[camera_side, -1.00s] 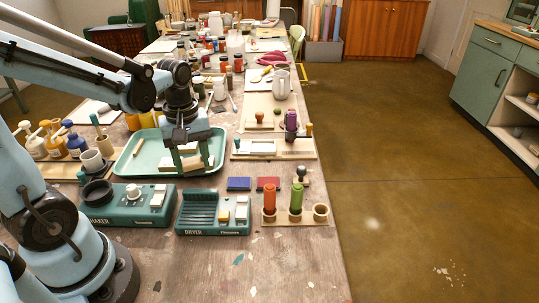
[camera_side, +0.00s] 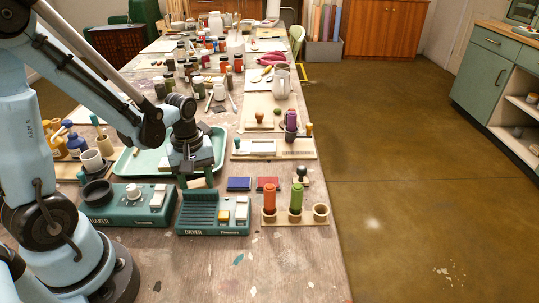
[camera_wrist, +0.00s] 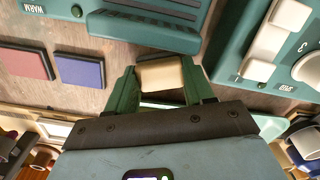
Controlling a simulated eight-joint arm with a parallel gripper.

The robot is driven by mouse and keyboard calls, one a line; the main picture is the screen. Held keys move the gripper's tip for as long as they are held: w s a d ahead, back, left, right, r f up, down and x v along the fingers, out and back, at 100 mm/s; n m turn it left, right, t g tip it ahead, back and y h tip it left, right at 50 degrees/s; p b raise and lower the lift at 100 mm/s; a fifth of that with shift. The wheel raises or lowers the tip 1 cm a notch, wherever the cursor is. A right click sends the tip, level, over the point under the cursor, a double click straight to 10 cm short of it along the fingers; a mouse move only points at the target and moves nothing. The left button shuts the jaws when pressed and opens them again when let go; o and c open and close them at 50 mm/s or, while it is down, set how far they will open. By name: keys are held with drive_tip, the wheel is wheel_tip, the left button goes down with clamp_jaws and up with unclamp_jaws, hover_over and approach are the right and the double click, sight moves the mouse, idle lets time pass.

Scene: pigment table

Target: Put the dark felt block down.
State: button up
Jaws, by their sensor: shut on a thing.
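My gripper (camera_wrist: 160,76) is shut on a small block (camera_wrist: 161,71); its green fingers press its two ends. In the side view, my gripper (camera_side: 196,180) holds the block (camera_side: 195,184) behind the back edge of the green dryer (camera_side: 212,228), near the front edge of the green tray (camera_side: 125,165). I cannot tell how high above the table the block is.
A blue pad (camera_side: 239,184) and a red pad (camera_side: 267,184) lie right of my gripper. The green shaker (camera_side: 125,215) stands left of the dryer. A wooden rack (camera_side: 295,218) with red and green cylinders is at the front right.

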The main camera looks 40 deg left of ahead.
sight(197, 184)
drive_tip(key=o, duration=0.8)
drive_tip(key=shift+f, duration=0.1)
wheel_tip(197, 184, up, 12)
drive_tip(key=d+m+t, duration=0.2)
drive_tip(key=m, duration=0.2)
drive_tip(key=d+m+t, duration=0.2)
drive_tip(key=d+m, duration=0.1)
drive_tip(key=m, duration=0.2)
drive_tip(key=w+d+r+m+t, duration=0.1)
drive_tip(key=d+m+t, duration=0.1)
drive_tip(key=m+t, duration=0.1)
drive_tip(key=shift+d+r+m, duration=0.1)
drive_tip(key=shift+d+m, duration=0.15)
drive_tip(key=shift+m, duration=0.55)
